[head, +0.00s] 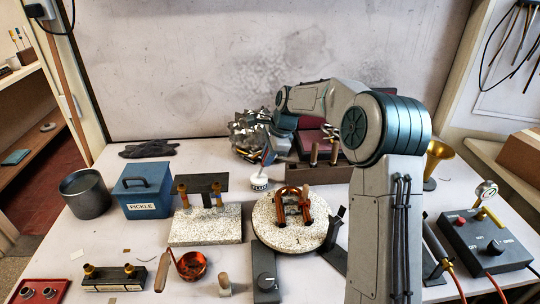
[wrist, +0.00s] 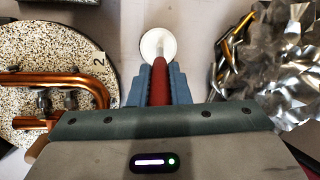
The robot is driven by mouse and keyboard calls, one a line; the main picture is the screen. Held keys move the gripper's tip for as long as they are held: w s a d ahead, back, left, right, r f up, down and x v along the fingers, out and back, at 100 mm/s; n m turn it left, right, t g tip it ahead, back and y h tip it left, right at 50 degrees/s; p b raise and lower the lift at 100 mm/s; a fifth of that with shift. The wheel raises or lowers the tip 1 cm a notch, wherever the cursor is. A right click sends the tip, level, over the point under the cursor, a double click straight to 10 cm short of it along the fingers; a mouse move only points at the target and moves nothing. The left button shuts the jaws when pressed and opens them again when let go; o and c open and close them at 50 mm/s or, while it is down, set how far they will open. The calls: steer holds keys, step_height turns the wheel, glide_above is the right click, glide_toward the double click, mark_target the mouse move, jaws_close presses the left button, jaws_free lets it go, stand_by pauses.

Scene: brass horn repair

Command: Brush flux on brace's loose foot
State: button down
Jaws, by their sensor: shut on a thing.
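My gripper (wrist: 157,88) is shut on a red-handled brush (wrist: 159,82); its blue fingers clasp the handle on both sides. The brush's pale end overlaps the round white pot (wrist: 158,42) in the wrist view; I cannot tell whether it touches. The copper tube work (head: 293,205) lies on a speckled round turntable (head: 265,222), right of and nearer than the pot. Its tube also shows in the wrist view (wrist: 75,82). The brace's loose foot cannot be made out.
Crumpled silvery foil (head: 246,132) stands behind the pot and close to my gripper's right in the wrist view (wrist: 275,60). A dark rack (head: 320,172) with wooden handles is to the right. A speckled slab (head: 205,226) with a dark stand, a blue PICKLE box (head: 147,195) and a copper ladle (head: 190,265) are left.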

steer(key=shift+r+p, duration=2.6)
steer(key=shift+r, duration=0.85)
